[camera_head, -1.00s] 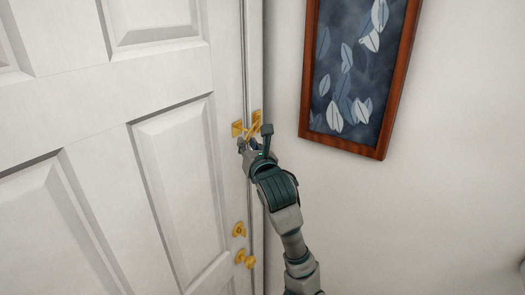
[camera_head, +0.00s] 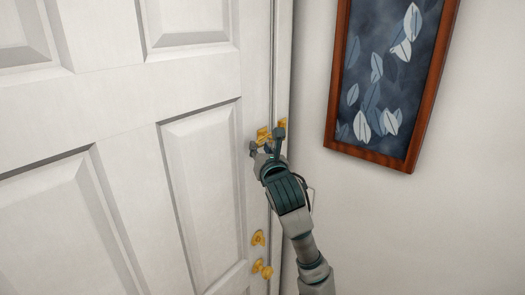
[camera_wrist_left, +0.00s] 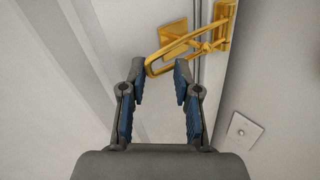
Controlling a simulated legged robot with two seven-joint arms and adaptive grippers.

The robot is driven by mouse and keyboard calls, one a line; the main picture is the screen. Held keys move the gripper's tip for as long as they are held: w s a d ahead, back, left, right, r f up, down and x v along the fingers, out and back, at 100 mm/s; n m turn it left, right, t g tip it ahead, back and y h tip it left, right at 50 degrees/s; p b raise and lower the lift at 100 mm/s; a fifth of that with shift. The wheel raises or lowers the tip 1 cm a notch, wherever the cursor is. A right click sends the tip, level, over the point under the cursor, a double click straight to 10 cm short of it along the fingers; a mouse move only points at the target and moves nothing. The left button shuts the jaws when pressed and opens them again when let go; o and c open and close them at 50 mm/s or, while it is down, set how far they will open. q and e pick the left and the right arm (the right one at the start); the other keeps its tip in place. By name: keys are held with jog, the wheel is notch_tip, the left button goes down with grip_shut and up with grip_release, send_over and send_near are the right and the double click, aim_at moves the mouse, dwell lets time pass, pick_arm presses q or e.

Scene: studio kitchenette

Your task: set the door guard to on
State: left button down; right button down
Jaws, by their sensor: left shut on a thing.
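The brass door guard (camera_head: 282,124) is at the edge of the white door (camera_head: 200,150), in the upper middle of the head view. In the left wrist view its looped bar (camera_wrist_left: 178,48) runs from the mount on the frame side leftward across the gap, in front of the square brass plate (camera_wrist_left: 173,31). My left gripper (camera_wrist_left: 160,80) has the bar's rounded end between its fingertips and is shut on it. In the head view the left gripper (camera_head: 266,148) covers much of the guard. My right gripper is not in view.
A brass lock (camera_head: 258,238) and a door knob (camera_head: 262,268) are lower on the door. A framed leaf picture (camera_head: 385,80) hangs on the wall to the right. A light switch plate (camera_wrist_left: 243,131) shows in the wrist view.

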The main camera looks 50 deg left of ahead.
pick_arm(q)
jog(key=c, duration=1.3)
grip_release()
jog(key=shift+r, duration=0.2)
jog(key=shift+o, duration=0.2)
jog(key=shift+w+f, duration=0.15)
jog(key=shift+w, duration=0.05)
jog(key=shift+a+f, duration=0.1)
jog(key=shift+s, duration=0.1)
jog(key=v, duration=1.2)
jog(key=shift+a, duration=0.1)
